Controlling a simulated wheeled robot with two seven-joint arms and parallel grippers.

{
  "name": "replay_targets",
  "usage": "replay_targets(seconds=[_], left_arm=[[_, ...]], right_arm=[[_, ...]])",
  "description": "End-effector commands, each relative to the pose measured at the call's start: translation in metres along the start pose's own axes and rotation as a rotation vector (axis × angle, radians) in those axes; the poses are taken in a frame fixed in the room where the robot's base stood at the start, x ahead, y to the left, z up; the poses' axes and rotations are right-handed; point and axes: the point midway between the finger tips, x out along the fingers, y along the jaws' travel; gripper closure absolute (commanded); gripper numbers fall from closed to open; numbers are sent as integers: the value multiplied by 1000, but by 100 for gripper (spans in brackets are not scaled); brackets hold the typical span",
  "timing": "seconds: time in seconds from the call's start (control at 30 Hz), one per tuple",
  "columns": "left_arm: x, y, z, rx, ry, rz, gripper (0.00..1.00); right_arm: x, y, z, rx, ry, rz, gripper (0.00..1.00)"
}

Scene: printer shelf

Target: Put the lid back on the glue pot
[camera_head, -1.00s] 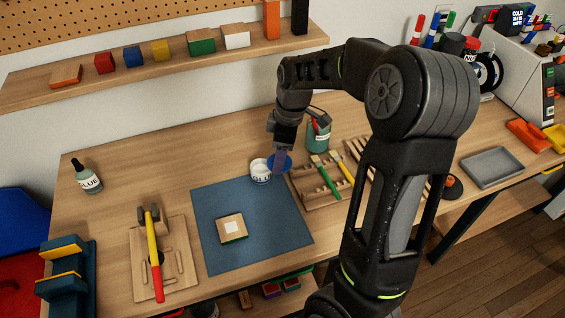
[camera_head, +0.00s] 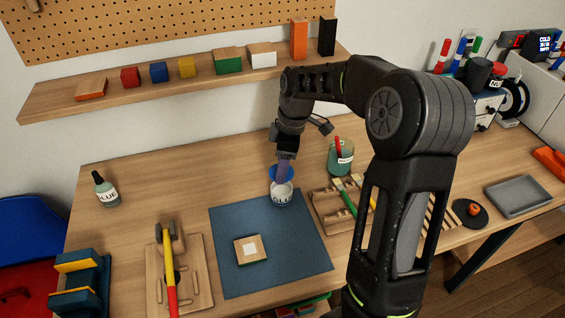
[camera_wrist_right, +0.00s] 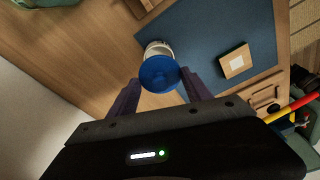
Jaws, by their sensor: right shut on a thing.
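The glue pot (camera_head: 282,196) is a small white pot lettered GLUE, standing at the top edge of the blue mat. The blue round lid (camera_head: 281,173) is held by my right gripper (camera_head: 285,160), just above and behind the pot's mouth. In the right wrist view the lid (camera_wrist_right: 160,73) sits between the fingertips of my right gripper (camera_wrist_right: 158,85) and hides much of the pot (camera_wrist_right: 158,48). The white inside of the pot shows in the head view, so the lid is not covering it fully. I cannot tell whether lid and rim touch. My left gripper is not in view.
The blue mat (camera_head: 300,240) holds a wooden block with a white square (camera_head: 250,250). A brush rack (camera_head: 335,212) and a green jar (camera_head: 341,158) stand right of the pot. A glue bottle (camera_head: 106,190) and a hammer on a board (camera_head: 205,270) are at left.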

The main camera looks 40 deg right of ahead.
Motion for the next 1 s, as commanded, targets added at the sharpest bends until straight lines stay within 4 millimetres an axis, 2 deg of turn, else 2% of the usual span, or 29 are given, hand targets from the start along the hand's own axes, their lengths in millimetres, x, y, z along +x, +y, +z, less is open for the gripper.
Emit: replay_targets(seconds=[0.3,0.5,1.0], left_arm=[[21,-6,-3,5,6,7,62],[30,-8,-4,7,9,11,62],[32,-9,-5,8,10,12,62]], right_arm=[[34,0,5,0,0,0,80],[48,0,7,0,0,-1,80],[51,0,8,0,0,0,80]])
